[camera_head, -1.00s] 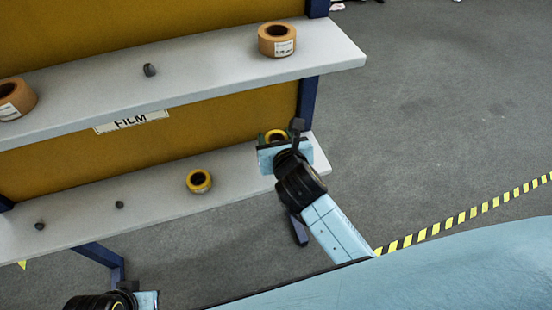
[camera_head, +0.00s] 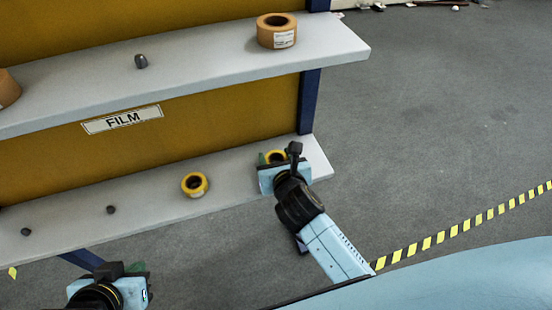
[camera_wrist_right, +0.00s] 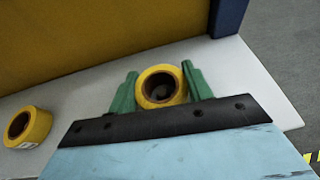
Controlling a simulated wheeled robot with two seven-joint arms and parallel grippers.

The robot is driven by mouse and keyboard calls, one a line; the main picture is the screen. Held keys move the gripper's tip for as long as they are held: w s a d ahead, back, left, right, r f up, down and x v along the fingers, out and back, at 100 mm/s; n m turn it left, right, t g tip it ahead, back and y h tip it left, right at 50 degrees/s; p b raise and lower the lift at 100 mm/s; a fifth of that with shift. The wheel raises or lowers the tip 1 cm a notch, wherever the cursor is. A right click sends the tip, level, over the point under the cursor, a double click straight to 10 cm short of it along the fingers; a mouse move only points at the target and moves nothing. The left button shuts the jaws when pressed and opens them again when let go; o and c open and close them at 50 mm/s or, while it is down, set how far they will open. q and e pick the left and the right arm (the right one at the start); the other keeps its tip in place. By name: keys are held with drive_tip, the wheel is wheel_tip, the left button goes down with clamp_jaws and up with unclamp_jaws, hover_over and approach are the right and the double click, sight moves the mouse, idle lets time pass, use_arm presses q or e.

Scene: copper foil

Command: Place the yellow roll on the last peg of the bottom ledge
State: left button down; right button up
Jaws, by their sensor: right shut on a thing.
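A yellow roll (camera_head: 275,156) is at the right end of the bottom ledge (camera_head: 235,185). My right gripper (camera_head: 272,160) is shut on it; in the right wrist view the roll (camera_wrist_right: 161,88) sits between the two green fingers (camera_wrist_right: 160,92). Something dark shows inside its hole, but I cannot tell whether it is a peg or whether the roll rests on the ledge. A second yellow roll (camera_head: 195,185) lies further left on the ledge; it also shows in the right wrist view (camera_wrist_right: 28,127). My left gripper (camera_head: 138,272) is at the bottom left, its fingers mostly hidden.
Two bare dark pegs (camera_head: 111,210) stand on the left part of the bottom ledge. The upper ledge (camera_head: 215,60) holds a tan roll (camera_head: 277,31), a bare peg (camera_head: 141,62) and another tan roll at the left edge. A blue post (camera_head: 309,100) stands behind my right gripper.

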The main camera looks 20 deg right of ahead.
drive_tip(key=shift+f, duration=0.1)
drive_tip(key=o, duration=1)
